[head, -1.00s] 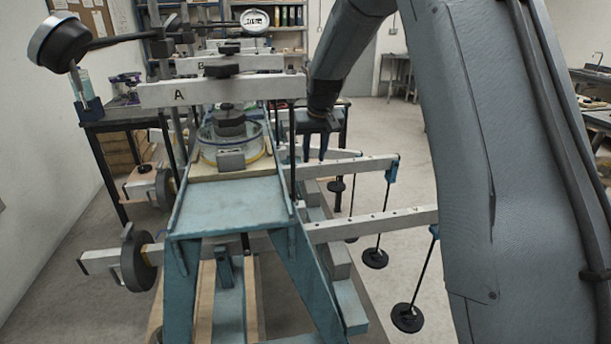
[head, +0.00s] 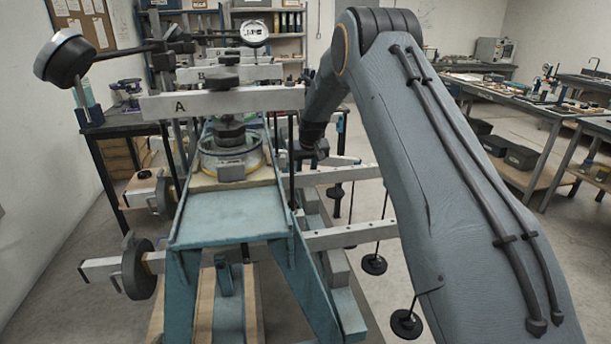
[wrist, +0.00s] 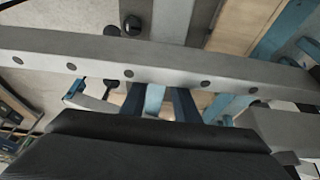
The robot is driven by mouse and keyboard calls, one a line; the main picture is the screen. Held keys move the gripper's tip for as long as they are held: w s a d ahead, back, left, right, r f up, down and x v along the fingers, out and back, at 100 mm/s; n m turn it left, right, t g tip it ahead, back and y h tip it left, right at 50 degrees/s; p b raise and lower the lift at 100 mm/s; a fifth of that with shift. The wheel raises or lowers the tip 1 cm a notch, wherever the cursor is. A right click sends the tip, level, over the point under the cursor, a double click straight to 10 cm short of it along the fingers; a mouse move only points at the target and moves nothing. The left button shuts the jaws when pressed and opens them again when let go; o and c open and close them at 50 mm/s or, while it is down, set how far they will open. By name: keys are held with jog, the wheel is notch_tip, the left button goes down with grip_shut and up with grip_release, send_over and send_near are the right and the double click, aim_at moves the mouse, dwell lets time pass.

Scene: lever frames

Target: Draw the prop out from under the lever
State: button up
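The levers are pale grey bars with a row of holes. The nearest lever (head: 350,235) runs right from the blue frame, and a second lever (head: 350,174) lies behind it. A holed bar (wrist: 150,62) crosses the wrist view. My gripper (head: 310,152) is above the levers, beside the frame, and its tips are partly hidden in the head view. In the wrist view my gripper (wrist: 159,106) shows two dark blue fingers apart, beyond the bar's lower edge. A light blue strip shows between them, and I cannot tell whether it is the prop. I cannot make out a prop clearly.
The blue frame (head: 225,215) carries a round cell (head: 230,160) under crossbeam A (head: 220,103). Black hanging weights (head: 373,265) are below the levers, right of the frame. A counterweight (head: 135,265) is at left. Benches (head: 520,105) stand at far right.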

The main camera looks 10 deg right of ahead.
jog(key=shift+x, duration=1.1)
jog(key=shift+c, duration=0.3)
grip_shut()
